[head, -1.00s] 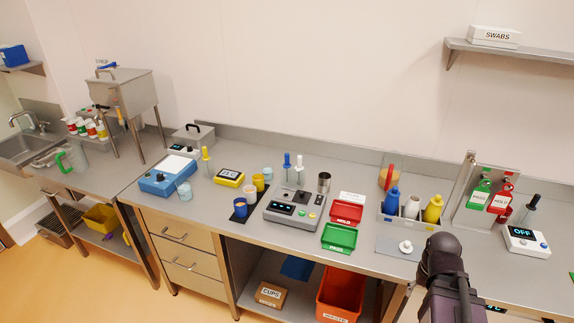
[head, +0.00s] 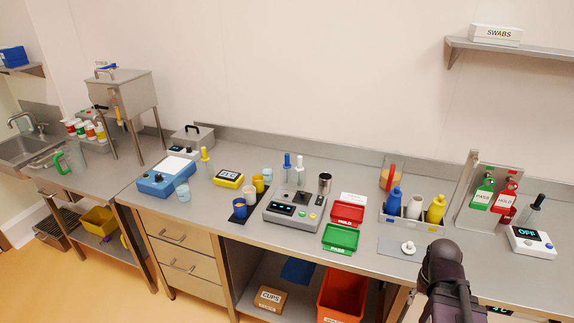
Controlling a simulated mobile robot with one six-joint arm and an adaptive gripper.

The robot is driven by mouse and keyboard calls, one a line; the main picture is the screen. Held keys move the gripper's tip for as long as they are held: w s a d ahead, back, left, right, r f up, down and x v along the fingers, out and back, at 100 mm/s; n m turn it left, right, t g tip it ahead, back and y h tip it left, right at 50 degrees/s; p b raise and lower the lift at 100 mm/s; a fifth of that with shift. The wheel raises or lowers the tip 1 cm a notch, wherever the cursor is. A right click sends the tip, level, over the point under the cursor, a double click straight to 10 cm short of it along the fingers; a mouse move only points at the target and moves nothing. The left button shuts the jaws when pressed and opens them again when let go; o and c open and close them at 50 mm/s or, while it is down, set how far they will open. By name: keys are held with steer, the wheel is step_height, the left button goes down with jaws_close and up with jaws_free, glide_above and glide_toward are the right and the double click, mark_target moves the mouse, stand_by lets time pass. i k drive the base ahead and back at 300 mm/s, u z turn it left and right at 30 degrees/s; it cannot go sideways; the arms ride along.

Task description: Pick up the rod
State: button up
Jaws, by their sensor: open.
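No single item is clearly marked as the rod. A thin blue-handled piece (head: 106,66) lies on top of the steel hopper (head: 121,93) at the back left; it is too small to make out well. Upright handled tools also stand on the bench: a yellow one (head: 205,158), a blue one (head: 287,163), a white one (head: 300,167) and a dark one (head: 538,205) at the right. My dark arm shows at the lower right, in front of the bench. My gripper's fingers are not visible, and no held object shows.
The long steel bench (head: 350,181) carries a blue scale (head: 157,181), a grey instrument (head: 293,213), a red tray (head: 347,214), a green tray (head: 340,238) and a bottle caddy (head: 408,221). A shelf (head: 520,49) juts out at upper right. Orange floor is open at lower left.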

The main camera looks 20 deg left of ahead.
mark_target(287, 165)
steer(key=k, duration=1.35)
steer(key=u, duration=0.3)
steer(key=i, duration=0.4)
steer(key=u, duration=0.75)
steer(key=i, duration=1.25)
steer(key=z, duration=0.35)
steer(key=i, duration=0.9)
steer(key=z, duration=0.6)
